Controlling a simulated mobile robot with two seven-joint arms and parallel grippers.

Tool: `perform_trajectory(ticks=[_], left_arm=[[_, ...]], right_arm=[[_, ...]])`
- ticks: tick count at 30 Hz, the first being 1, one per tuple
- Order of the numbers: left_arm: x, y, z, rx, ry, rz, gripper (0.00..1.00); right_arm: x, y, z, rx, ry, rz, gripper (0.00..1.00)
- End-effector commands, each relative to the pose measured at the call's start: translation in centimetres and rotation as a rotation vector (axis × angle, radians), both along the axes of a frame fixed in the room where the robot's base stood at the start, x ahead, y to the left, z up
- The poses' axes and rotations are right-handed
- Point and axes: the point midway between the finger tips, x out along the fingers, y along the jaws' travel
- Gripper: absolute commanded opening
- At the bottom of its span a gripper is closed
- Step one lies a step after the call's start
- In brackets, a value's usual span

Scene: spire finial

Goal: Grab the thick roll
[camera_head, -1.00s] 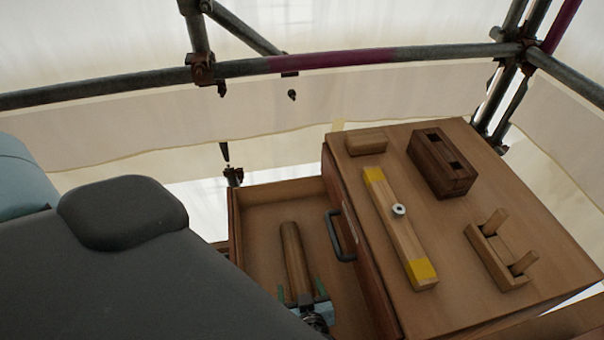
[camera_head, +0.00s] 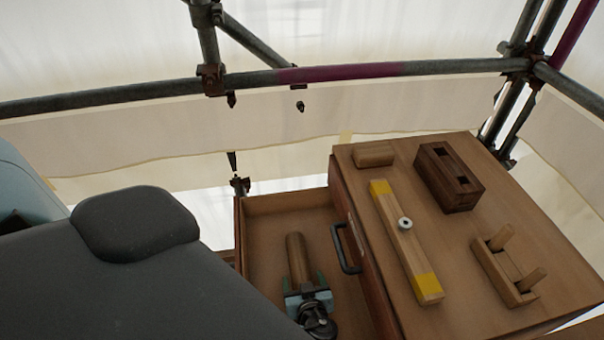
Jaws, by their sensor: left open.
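The thick roll (camera_head: 296,250) is a brown wooden cylinder lying in the open drawer (camera_head: 262,208). My left gripper (camera_head: 303,278) is inside the drawer area at the near end of the roll. Its two green-tipped fingers stand apart, one on each side of the roll. I cannot tell whether they touch it. The gripper body hides the roll's near end. My right gripper is not in view.
The chest top (camera_head: 465,290) right of the drawer holds a yellow-ended wooden bar (camera_head: 410,250), a dark slotted block (camera_head: 448,176), a small block (camera_head: 374,154) and a pegged wooden piece (camera_head: 505,265). The drawer handle (camera_head: 345,249) juts close to the gripper. Scaffold pipes (camera_head: 440,67) run behind.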

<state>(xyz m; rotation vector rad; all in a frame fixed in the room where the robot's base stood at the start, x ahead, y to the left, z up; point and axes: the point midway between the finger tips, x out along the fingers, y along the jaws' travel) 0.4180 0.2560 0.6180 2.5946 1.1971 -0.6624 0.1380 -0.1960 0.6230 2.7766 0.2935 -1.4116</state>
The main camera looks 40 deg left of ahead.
Motion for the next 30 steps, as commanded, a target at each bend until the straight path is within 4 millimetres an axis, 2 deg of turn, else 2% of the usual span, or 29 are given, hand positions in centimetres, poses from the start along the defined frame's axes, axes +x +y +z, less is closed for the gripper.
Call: perform_trajectory(ticks=[4, 5, 15, 18, 26, 30], left_arm=[[0.0, 0.0, 0.0, 0.000, 0.000, 0.000, 0.74], [0.0, 0.0, 0.0, 0.000, 0.000, 0.000, 0.72], [0.0, 0.0, 0.0, 0.001, 0.001, 0.000, 0.27], [0.0, 0.0, 0.1, 0.001, -0.002, -0.001, 0.17], [0.0, 0.0, 0.4, 0.000, -0.002, 0.000, 0.17], [0.0, 0.0, 1.9, -0.001, -0.005, 0.000, 0.17]], right_arm=[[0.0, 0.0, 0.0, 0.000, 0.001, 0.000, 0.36], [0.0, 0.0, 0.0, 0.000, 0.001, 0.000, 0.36], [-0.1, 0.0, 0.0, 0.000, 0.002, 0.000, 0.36], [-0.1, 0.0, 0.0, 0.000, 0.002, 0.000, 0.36], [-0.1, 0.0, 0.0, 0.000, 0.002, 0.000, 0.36], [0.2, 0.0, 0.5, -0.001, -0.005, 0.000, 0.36]])
